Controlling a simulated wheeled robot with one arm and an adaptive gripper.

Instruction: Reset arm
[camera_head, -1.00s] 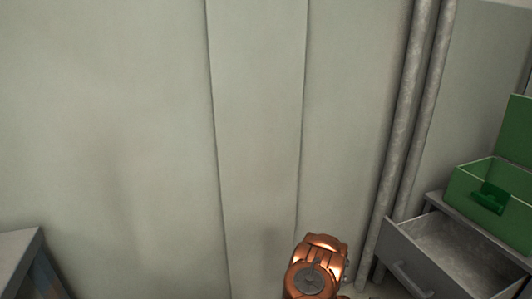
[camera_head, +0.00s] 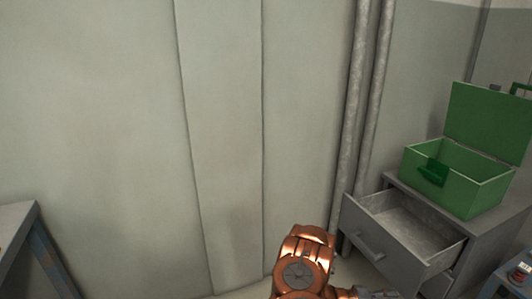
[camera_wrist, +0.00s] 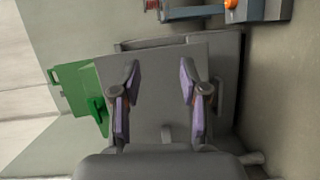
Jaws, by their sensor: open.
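My arm, copper coloured, shows at the bottom of the head view. My gripper (camera_wrist: 157,100) is in the wrist view, with its two purple-padded fingers apart and nothing between them. Behind the fingers in that view is the grey cabinet (camera_wrist: 222,75). My fingertips are not clearly seen in the head view.
The grey cabinet's top drawer (camera_head: 372,245) is pulled out and looks empty. A green box (camera_head: 455,185) with its lid raised stands on the cabinet. Pipes (camera_head: 365,100) run up the wall. A table (camera_head: 18,222) is at the left, and a blue-grey surface (camera_head: 515,280) is at the lower right.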

